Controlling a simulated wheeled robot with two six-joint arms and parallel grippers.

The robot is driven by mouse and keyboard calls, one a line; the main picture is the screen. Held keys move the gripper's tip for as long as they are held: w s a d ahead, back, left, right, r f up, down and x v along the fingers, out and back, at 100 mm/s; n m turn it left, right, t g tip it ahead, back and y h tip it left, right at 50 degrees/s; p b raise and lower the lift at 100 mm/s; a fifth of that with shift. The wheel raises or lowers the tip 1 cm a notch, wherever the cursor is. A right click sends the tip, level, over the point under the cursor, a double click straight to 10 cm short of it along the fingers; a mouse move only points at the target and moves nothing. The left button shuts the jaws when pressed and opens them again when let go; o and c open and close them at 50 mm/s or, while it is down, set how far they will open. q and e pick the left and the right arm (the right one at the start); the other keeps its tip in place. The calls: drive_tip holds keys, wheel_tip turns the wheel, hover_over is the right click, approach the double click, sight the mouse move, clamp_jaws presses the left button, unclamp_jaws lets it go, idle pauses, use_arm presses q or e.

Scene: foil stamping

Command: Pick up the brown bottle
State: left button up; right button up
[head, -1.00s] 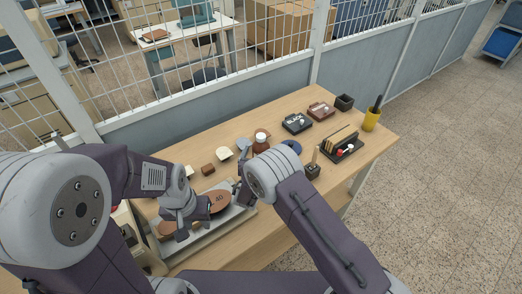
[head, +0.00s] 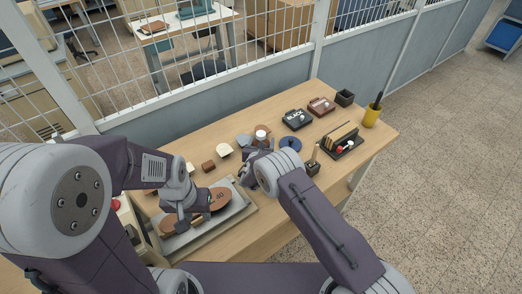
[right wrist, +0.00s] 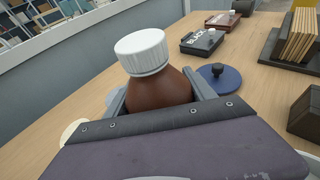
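The brown bottle with a white ribbed cap (right wrist: 143,52) stands between the two fingers of my right gripper (right wrist: 158,95) in the right wrist view. The fingers lie close along both sides of it; I cannot tell whether they press on it. In the head view the bottle's white cap (head: 262,134) shows beside my right gripper (head: 256,147), which hides most of its body. My left gripper (head: 193,220) points down over the grey tray (head: 236,208), with its fingers apart and nothing visible between them.
A blue disc (head: 290,144) lies right of the bottle, also in the right wrist view. Black (head: 296,119) and brown (head: 321,106) boxes, a card holder (head: 342,143) and a yellow cup (head: 371,117) stand farther right. A small brown block (head: 208,167) and a cream piece (head: 223,150) lie left.

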sight(260, 134)
drive_tip(key=shift+r, duration=0.1)
clamp_jaws()
drive_tip(key=shift+w, duration=0.1)
drive_tip(key=shift+r, duration=0.3)
wheel_tip(260, 134, up, 10)
drive_tip(key=shift+f+b, duration=0.25)
drive_tip(key=shift+b, duration=0.8)
